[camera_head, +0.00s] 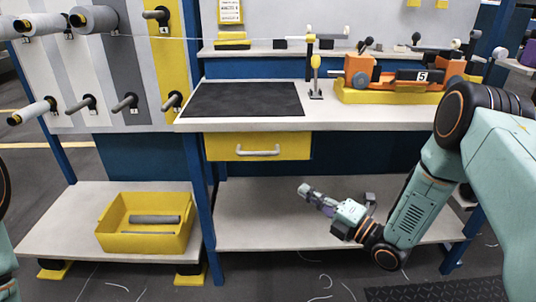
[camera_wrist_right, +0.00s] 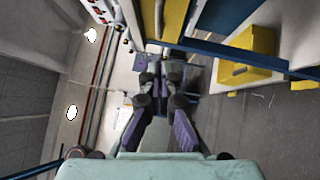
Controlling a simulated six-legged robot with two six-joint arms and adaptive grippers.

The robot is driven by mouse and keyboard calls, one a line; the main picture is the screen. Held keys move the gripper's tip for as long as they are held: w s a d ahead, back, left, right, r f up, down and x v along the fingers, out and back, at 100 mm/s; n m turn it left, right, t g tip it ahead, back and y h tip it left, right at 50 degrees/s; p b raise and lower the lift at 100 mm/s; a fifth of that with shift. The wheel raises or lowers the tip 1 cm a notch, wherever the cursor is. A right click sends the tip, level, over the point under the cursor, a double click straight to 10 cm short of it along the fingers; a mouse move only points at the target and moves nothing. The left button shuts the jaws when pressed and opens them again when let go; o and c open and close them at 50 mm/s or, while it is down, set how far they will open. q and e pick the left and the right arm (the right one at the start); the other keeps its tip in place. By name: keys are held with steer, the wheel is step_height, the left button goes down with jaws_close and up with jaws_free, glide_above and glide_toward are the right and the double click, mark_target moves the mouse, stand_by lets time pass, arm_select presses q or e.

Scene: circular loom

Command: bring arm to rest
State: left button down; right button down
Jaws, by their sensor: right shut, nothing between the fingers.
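My right arm comes in from the right in the head view and reaches down and to the left. Its gripper (camera_head: 306,190) hangs in front of the bench, over the lower shelf as seen from the head. The fingers are shut and hold nothing. In the right wrist view the gripper (camera_wrist_right: 160,75) shows its dark fingertips close together. Only a sliver of my left arm shows at the left edge of the head view. My left gripper is out of the picture.
The workbench (camera_head: 380,118) carries a black mat (camera_head: 243,99) and an orange device (camera_head: 410,75) on a yellow base. Below are a yellow drawer (camera_head: 230,150) and a lower shelf (camera_head: 260,220). A yellow bin (camera_head: 150,243) stands at lower left, below a spool rack (camera_head: 100,75). A thread runs from it rightward.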

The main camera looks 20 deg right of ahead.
steer(key=s+a+f+m+g+h, duration=0.1)
steer(key=s+f+m+g+h, duration=0.75)
steer(key=f+m, duration=0.9)
steer(key=s+a+m+g+p, duration=0.1)
steer(key=s+m+g, duration=0.3)
steer(key=s, duration=1)
steer(key=s+a+r+m+g+h+p, duration=0.1)
steer(key=s+m+g, duration=0.3)
steer(key=s, duration=1)
steer(key=shift+a+r+p, duration=0.15)
steer(key=shift+a+p, duration=0.15)
steer(key=shift+p, duration=0.45)
steer(key=shift+w+m+h, duration=0.15)
steer(key=shift+m+h, duration=0.1)
